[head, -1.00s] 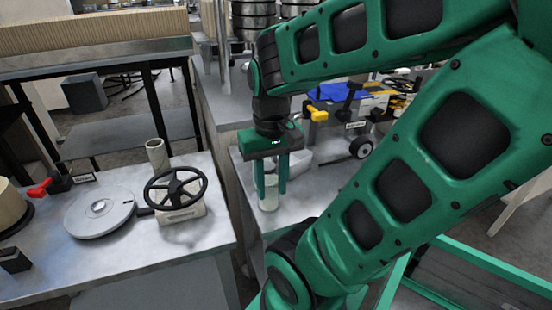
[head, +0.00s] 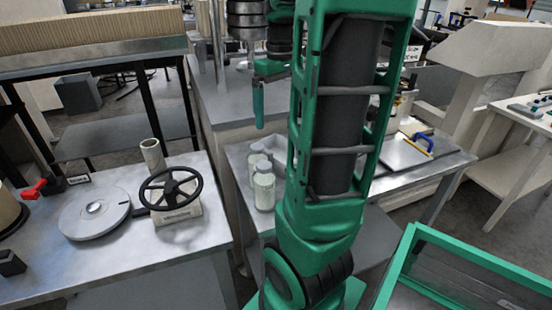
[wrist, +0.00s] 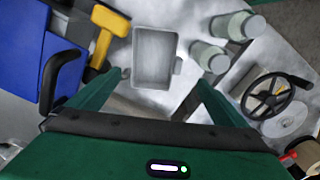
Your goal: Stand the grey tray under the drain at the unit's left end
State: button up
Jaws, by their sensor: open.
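The grey tray (wrist: 155,52), a shallow open box with a small lug on one side, lies on the bench and looks empty in the wrist view. In the head view, part of the tray (head: 268,145) shows behind pale jars, and my arm covers the rest. My gripper (wrist: 162,80) is open above the bench, its fingers apart, with nothing between them. The tray lies beyond the fingertips, untouched. In the head view one green finger shows and my arm hides the other. I cannot make out the drain.
Pale capped jars (head: 264,190) stand close beside the tray. A yellow-handled tool (wrist: 104,35) and a blue thing (wrist: 70,55) lie on its other side. A black handwheel (head: 172,190) and a grey disc (head: 95,212) are on the left bench.

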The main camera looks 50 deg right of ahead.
jog(key=f, duration=1.1)
jog(key=shift+w+d+f, duration=0.1)
jog(key=shift+d+f, duration=0.25)
jog(key=shift+f, duration=0.05)
jog(key=c, duration=1.2)
jog(key=shift+r, duration=0.1)
